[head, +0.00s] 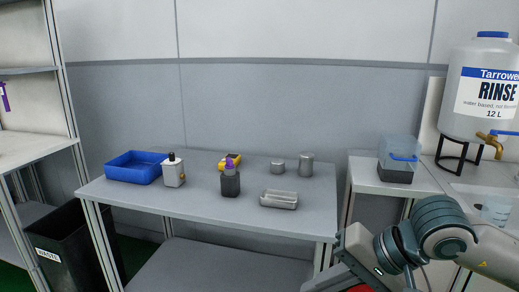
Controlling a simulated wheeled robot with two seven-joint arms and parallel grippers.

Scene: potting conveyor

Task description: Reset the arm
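My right arm reaches in from the right edge at the lower right, bent at a grey-green joint, and passes out of the bottom of the head view. Its gripper fingers do not show. My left arm and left gripper are not in view. No object is seen in a gripper's hold.
A rinse tank (485,90) and clear-topped box (398,158) stand right; a black bin (75,245) left.

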